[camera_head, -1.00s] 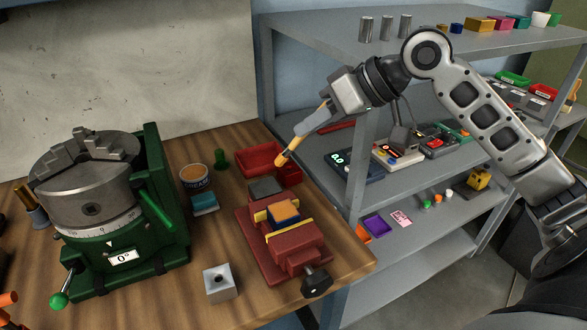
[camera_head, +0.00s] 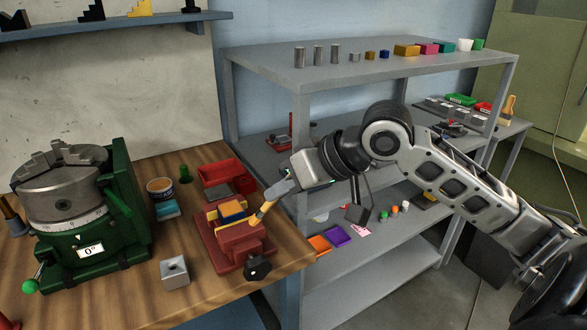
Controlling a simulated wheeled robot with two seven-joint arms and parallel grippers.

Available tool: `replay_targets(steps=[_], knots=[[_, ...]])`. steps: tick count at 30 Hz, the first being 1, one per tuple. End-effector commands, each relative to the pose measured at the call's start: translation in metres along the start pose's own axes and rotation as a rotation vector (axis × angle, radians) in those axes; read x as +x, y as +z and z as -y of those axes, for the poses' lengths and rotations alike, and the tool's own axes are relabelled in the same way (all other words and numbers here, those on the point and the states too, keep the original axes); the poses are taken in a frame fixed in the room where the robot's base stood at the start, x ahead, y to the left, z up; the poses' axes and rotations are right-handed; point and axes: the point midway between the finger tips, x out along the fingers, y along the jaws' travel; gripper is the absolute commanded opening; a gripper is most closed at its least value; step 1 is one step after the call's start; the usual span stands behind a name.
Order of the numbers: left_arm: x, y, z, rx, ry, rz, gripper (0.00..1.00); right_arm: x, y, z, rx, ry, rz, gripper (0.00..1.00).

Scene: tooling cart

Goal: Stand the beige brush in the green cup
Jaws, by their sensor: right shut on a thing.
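My right gripper (camera_head: 272,198) is shut on the beige brush (camera_head: 263,213), whose tan end sticks out down and to the left past the grey fingers. The brush is tilted, and its other end is mostly hidden by the gripper. In the picture it overlaps the right side of the red vise; I cannot tell whether they touch. My left gripper is not in view.
The red vise (camera_head: 222,253), a grey block (camera_head: 174,273), a tin (camera_head: 160,189) and a green rotary table (camera_head: 100,255) stand on the wooden bench. The grey rack's top shelf (camera_head: 330,76) carries metal cylinders and coloured blocks. A tan upright object (camera_head: 508,107) stands farther right.

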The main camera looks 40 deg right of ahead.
Motion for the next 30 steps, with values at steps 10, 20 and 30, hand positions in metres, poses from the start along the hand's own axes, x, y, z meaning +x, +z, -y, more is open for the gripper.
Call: replay_targets(steps=[10, 20, 30], knots=[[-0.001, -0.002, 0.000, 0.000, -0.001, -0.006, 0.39, 0.035, 0.042, 0.025, 0.145, 0.134, -0.067, 0.00], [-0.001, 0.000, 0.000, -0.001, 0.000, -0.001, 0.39, 0.073, 0.086, 0.048, 0.320, 0.305, -0.149, 0.00], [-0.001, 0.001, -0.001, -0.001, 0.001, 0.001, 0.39, 0.080, 0.094, 0.053, 0.356, 0.345, -0.173, 0.00]])
